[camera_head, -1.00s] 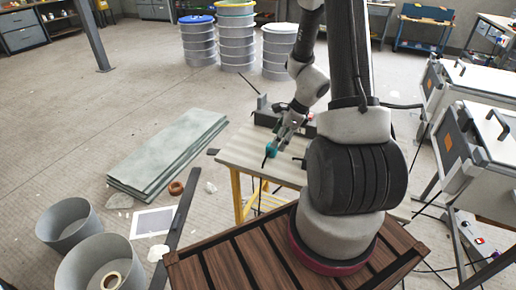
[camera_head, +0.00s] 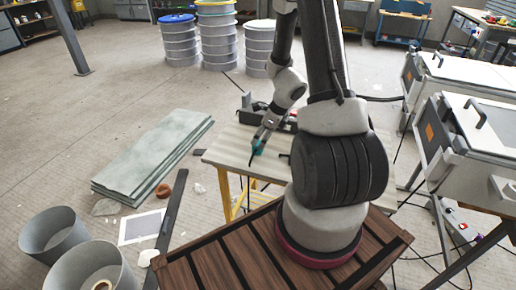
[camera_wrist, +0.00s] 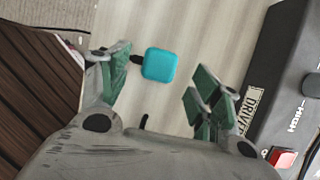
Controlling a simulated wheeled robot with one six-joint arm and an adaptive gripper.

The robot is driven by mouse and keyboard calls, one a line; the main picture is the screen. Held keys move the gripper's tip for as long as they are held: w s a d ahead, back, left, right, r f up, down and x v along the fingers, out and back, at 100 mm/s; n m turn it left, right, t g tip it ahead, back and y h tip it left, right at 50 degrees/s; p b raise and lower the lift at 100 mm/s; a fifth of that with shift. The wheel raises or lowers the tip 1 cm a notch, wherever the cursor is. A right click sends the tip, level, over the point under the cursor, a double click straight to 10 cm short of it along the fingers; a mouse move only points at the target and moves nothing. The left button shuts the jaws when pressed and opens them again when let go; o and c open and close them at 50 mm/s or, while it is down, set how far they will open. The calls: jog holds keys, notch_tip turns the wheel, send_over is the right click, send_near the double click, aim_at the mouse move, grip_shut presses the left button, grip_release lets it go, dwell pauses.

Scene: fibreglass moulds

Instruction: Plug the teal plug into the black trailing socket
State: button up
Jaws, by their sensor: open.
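The teal plug (camera_wrist: 159,64) shows in the wrist view above the pale tabletop, between and just beyond the tips of my gripper (camera_wrist: 168,76). A short black piece leads from its left side towards the left finger. My gripper is open with its green pads apart, and nothing is clamped. In the head view the plug (camera_head: 258,147) shows at the end of my gripper (camera_head: 262,139), over the table. A small dark object (camera_head: 285,156) lies right of it, partly hidden by my arm. I cannot tell whether it is the black trailing socket.
A dark box with a red switch (camera_wrist: 283,158) stands on the table (camera_head: 228,150) at the right of the wrist view. White-topped machines (camera_head: 470,150) are at the right.

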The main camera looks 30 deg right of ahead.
aim_at(259, 143)
jog(key=shift+f, duration=0.1)
jog(key=x, duration=0.5)
dwell(0.4)
jog(key=c, duration=1)
